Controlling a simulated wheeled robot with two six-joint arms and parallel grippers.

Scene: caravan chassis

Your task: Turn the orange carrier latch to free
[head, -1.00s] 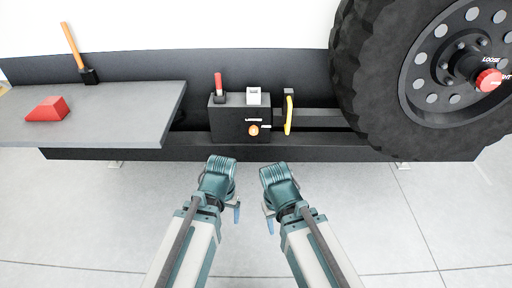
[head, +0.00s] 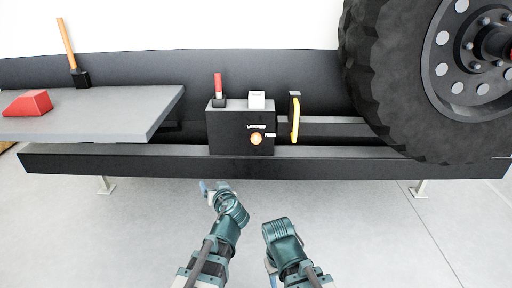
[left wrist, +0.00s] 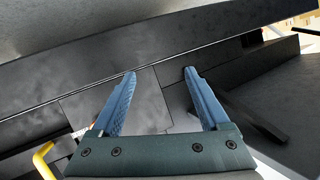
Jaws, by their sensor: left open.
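The orange carrier latch (head: 256,139) is a small round knob low on the front of a black box (head: 224,139), with small white labels above it and to its right. My left gripper (head: 205,189) is in front of the chassis, below and left of the latch and apart from it. In the left wrist view its two blue fingers (left wrist: 160,73) are spread, with nothing between them.
The box carries a red-handled lever (head: 218,84) and a white switch (head: 257,100). A yellow handle (head: 295,120) stands to its right. A grey shelf (head: 120,115) with a red wedge (head: 28,103) juts out at left. A large tyre (head: 400,90) is at right. The floor in front is clear.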

